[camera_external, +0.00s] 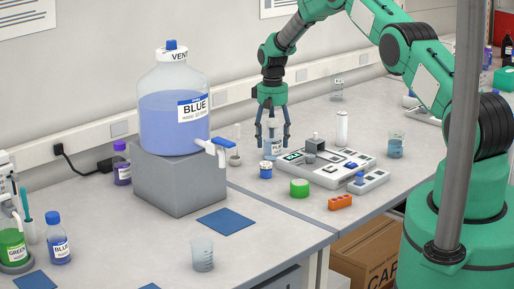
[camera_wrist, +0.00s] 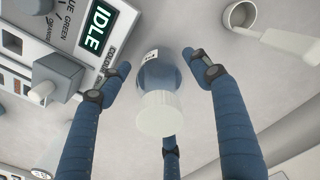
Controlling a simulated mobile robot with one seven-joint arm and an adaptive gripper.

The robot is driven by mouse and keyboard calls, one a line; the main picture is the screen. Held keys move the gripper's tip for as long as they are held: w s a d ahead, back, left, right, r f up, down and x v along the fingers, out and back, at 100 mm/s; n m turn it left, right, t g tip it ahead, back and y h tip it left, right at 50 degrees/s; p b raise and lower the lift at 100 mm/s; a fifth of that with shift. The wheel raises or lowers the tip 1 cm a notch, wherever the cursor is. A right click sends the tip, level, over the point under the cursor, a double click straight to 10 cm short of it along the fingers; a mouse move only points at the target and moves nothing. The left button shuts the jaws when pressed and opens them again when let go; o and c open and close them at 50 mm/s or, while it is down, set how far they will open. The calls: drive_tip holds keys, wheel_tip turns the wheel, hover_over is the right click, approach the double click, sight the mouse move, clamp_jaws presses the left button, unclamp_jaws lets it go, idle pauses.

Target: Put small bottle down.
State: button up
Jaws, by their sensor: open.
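The small bottle (camera_external: 273,149), clear with a label and some blue content, stands upright on the bench beside the left edge of the grey device. In the wrist view the bottle (camera_wrist: 158,72) is seen from above with its pale round cap nearest the camera. My gripper (camera_external: 272,138) is around its upper part, with its blue fingers spread. In the wrist view the gripper (camera_wrist: 162,82) shows gaps between the fingers and the bottle. The bottle's base is hidden in the wrist view.
The device (camera_external: 325,163) with an IDLE display (camera_wrist: 93,31) lies right beside the bottle. A small cup (camera_wrist: 240,15) is nearby. The large BLUE tank (camera_external: 172,112) stands left.

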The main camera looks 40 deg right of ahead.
wheel_tip(320, 180, up, 12)
drive_tip(key=shift+r+b, duration=0.1)
drive_tip(key=shift+b, duration=0.75)
idle(0.4)
